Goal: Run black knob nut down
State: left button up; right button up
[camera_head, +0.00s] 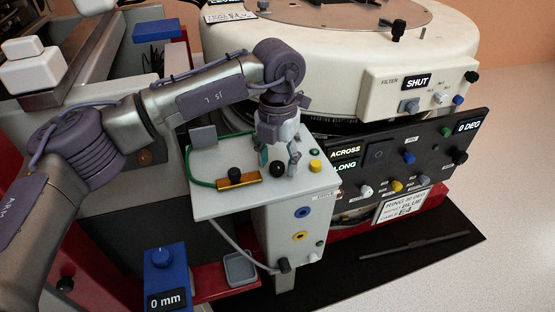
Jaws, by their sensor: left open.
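My left gripper (278,158) points down over the light grey top plate (215,203) of a white box in the middle of the view. Its two fingers are apart, one on each side of a small black knob (277,168) on that plate. Whether the fingers touch this knob cannot be told. Another black knob (235,172) stands by a brass-coloured block to the left. A further black knob (398,28) stands on the big white ring housing at the back. Which of these is the task's knob nut is not certain. My right gripper is not in view.
A yellow knob (315,165) and a green button (314,150) sit close right of the gripper. A green cable (200,183) loops on the plate's left. A black control panel (430,155) stands to the right. A grey tray (240,269) and blue block (160,275) lie in front.

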pick_arm(q)
grip_shut()
